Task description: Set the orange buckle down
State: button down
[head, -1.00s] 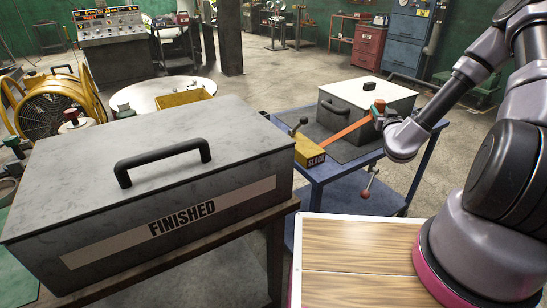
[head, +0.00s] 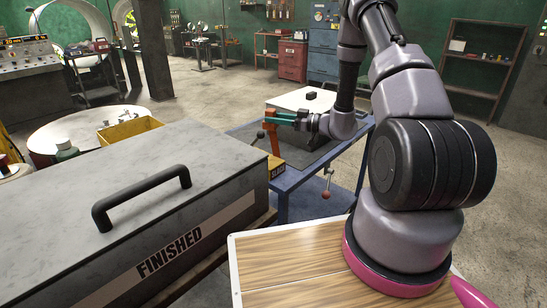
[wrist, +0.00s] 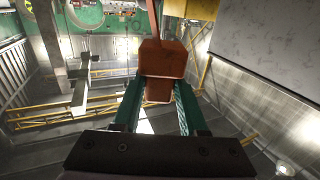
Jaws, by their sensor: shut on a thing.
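The orange buckle (head: 270,119) is between the green fingers of my gripper (head: 286,118). It is in the air above the yellow box marked SLACK (head: 276,170). The orange strap (head: 273,140) runs down from the buckle towards that box, mostly upright. In the wrist view the buckle (wrist: 162,60) sits between the two green fingertips (wrist: 157,88), and the strap (wrist: 155,18) leads away from it at the top. A yellow part (wrist: 193,8) shows just beyond it. My gripper is shut on the buckle.
A grey box marked FINISHED (head: 150,165), lid closed, with a black handle (head: 140,195), stands close at left. A pale-lidded box (head: 300,100) sits on the blue table (head: 290,182) behind the gripper. A red-knobbed lever (head: 326,194) hangs at the table's front.

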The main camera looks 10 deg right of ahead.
notch_tip(320, 180, down, 14)
jog(key=shift+d+f, duration=0.1)
dwell(0.5)
jog(key=shift+c, duration=2.2)
grip_release()
jog(key=shift+f, duration=0.2)
jog(key=shift+r, duration=0.1)
